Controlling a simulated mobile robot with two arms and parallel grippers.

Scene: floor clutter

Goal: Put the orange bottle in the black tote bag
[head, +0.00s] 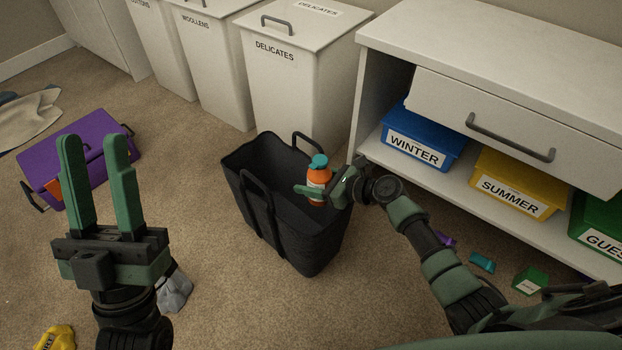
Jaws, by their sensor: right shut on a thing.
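The orange bottle (317,180) has a teal cap and a white label. My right gripper (318,190) is shut on it and holds it upright over the right part of the black tote bag's opening. The black tote bag (270,221) stands open on the carpet in the middle of the view, its two handles up. I cannot tell whether the bottle's base is below the bag's rim. My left gripper (98,185) is open and empty, raised at the left, with its fingers pointing up.
White hampers, one marked DELICATES (290,75), stand behind the bag. A white cabinet (480,50) at right holds blue (420,140), yellow (515,185) and green bins. A purple case (60,150) lies at left. Small items litter the floor, including a yellow one (55,337).

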